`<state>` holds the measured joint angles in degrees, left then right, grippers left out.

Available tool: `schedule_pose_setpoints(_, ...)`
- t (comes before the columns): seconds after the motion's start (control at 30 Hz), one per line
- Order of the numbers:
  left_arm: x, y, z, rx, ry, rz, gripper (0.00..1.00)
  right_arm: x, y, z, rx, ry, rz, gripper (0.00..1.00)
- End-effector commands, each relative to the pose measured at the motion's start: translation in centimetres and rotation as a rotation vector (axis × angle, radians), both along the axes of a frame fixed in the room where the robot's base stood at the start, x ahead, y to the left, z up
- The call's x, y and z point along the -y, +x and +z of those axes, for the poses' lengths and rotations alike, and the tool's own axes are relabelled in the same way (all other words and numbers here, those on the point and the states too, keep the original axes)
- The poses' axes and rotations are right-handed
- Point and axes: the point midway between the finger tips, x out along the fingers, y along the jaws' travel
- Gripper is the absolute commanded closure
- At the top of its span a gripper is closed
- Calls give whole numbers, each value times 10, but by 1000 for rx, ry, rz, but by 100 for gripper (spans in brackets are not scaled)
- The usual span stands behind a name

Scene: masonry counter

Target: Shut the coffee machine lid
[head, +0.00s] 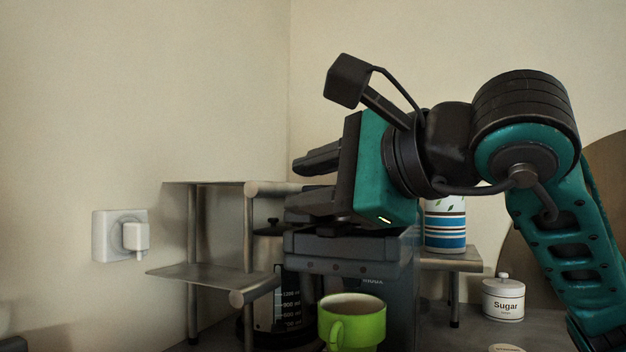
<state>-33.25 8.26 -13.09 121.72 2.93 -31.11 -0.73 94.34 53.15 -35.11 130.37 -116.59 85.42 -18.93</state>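The dark grey coffee machine (385,285) stands on the counter in the middle of the head view. Its top part (340,247) lies right below my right gripper, which hides part of it. The lid cannot be told clearly from the machine's top, so its angle is unclear. My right gripper (299,182) reaches in from the right over the machine, fingers pointing left. Its two dark fingers are apart, one above the other, with nothing seen between them. Whether the lower finger touches the machine is unclear. My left gripper is not in view.
A green mug (352,322) stands in front of the machine. A metal shelf (205,275) and a glass jug (285,300) are to its left. A striped canister (445,225) stands on a right-hand shelf, and a sugar jar (503,298) on the counter. A plug (135,237) sits in the wall socket.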

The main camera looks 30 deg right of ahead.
Motion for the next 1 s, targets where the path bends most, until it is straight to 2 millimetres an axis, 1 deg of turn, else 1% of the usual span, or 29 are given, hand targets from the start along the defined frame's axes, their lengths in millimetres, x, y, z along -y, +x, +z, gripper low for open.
schedule_pose_setpoints(0.27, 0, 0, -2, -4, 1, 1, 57, 1, -2, 3, 9, 2, 1, 65)
schedule_pose_setpoints(0.37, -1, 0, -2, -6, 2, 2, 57, 4, -9, 5, 11, 3, 0, 65)
schedule_pose_setpoints(0.47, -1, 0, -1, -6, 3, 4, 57, 9, -24, 8, 14, 2, -2, 65)
schedule_pose_setpoints(0.7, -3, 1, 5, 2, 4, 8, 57, 27, -74, 17, 13, 2, -3, 65)
schedule_pose_setpoints(0.8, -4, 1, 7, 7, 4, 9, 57, 33, -92, 19, 11, 2, -3, 65)
schedule_pose_setpoints(0.9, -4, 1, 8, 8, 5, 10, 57, 38, -106, 21, 10, 2, -2, 65)
schedule_pose_setpoints(1.0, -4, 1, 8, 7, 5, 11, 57, 41, -115, 21, 8, 1, -2, 65)
